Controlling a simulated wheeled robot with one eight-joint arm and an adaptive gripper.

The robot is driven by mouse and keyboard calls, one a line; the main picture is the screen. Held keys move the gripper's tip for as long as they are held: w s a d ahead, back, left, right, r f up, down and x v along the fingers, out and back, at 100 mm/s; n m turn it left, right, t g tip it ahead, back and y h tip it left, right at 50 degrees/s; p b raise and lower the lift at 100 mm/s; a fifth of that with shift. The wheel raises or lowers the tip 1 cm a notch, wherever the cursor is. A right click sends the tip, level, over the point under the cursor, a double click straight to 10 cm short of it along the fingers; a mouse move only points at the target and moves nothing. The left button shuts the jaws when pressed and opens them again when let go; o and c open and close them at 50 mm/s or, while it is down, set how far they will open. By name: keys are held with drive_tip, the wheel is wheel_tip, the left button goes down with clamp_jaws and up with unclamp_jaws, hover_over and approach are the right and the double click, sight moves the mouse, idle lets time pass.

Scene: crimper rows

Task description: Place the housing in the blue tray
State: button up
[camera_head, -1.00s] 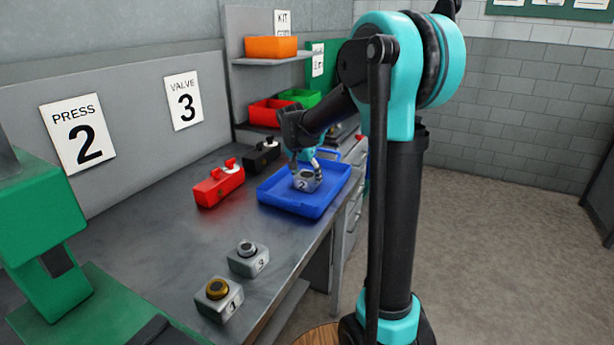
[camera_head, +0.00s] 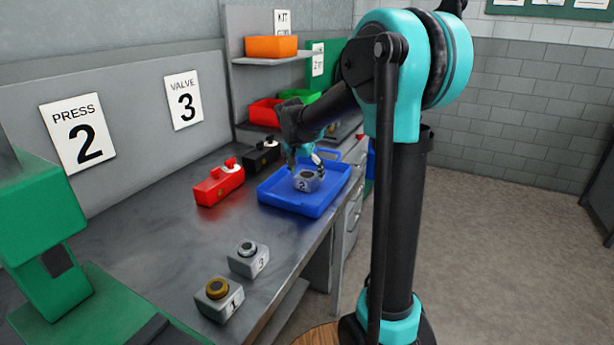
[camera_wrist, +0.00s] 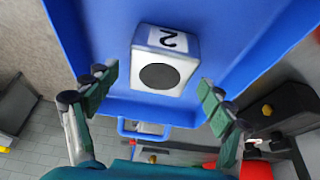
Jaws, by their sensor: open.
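The housing (camera_head: 307,181), a grey block marked 2 with a dark round hole in its top, sits in the blue tray (camera_head: 282,202) on the bench. In the wrist view the housing (camera_wrist: 160,72) lies on the floor of the blue tray (camera_wrist: 235,20), near its handle end. My gripper (camera_head: 306,170) is just above the housing in the head view. In the wrist view its fingers (camera_wrist: 156,84) are spread wide on either side of the housing, with gaps, and hold nothing.
Two more grey blocks, marked 3 (camera_head: 248,259) and 1 (camera_head: 219,298), stand at the front of the bench. A red unit (camera_head: 219,186) and a black unit (camera_head: 263,157) stand left of and behind the tray. A green press (camera_head: 45,235) is at far left.

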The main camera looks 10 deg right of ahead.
drive_tip(key=v, duration=1)
drive_tip(key=shift+r, duration=0.3)
drive_tip(key=shift+s, duration=0.15)
